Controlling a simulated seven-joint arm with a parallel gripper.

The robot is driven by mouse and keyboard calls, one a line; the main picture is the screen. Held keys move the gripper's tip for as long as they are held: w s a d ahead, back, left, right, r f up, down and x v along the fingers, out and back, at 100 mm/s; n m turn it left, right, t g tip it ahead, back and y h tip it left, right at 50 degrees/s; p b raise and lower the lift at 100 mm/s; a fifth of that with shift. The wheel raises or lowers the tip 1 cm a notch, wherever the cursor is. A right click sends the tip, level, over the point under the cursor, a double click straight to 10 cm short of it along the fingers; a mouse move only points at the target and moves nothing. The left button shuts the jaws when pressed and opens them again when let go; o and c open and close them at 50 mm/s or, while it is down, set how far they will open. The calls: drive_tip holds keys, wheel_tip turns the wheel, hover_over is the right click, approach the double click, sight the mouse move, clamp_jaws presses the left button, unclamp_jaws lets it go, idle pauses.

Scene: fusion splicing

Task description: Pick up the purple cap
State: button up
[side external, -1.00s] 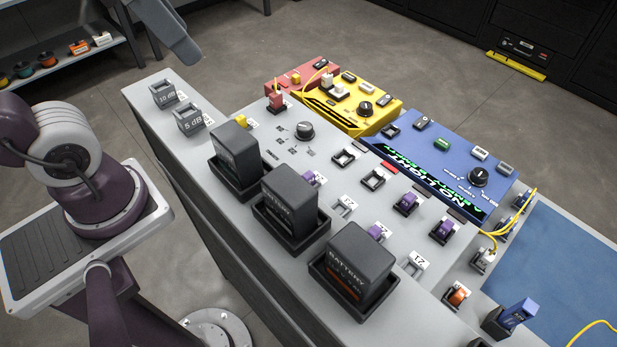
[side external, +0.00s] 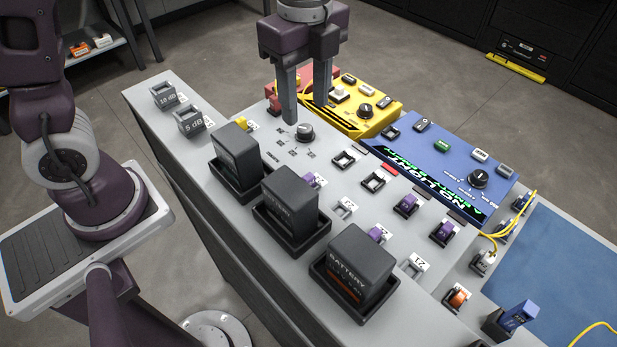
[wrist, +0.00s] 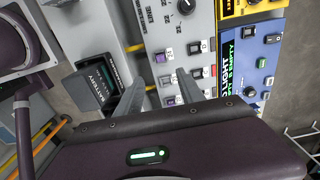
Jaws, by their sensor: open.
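Several purple caps sit in small holders on the grey console (side external: 330,215). In the side view they are one beside the middle battery (side external: 313,179), one beside the front battery (side external: 377,233), and two further right, a cap (side external: 406,203) and another (side external: 445,231). The wrist view shows a purple cap (wrist: 161,57) just beyond the fingertips and another (wrist: 169,100) between the fingers. My gripper (side external: 306,114) is open and empty, pointing down above the console near the black knob (side external: 305,130). In the wrist view my gripper (wrist: 160,77) has its fingers spread.
Three black batteries in trays line the console's near side, such as the front one (side external: 352,268). A yellow box (side external: 362,108) and a blue box (side external: 445,165) stand behind. Yellow cables (side external: 497,237) hang at the right.

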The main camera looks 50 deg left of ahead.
wheel_tip(320, 180, down, 16)
drive_tip(key=shift+f, duration=0.25)
clamp_jaws()
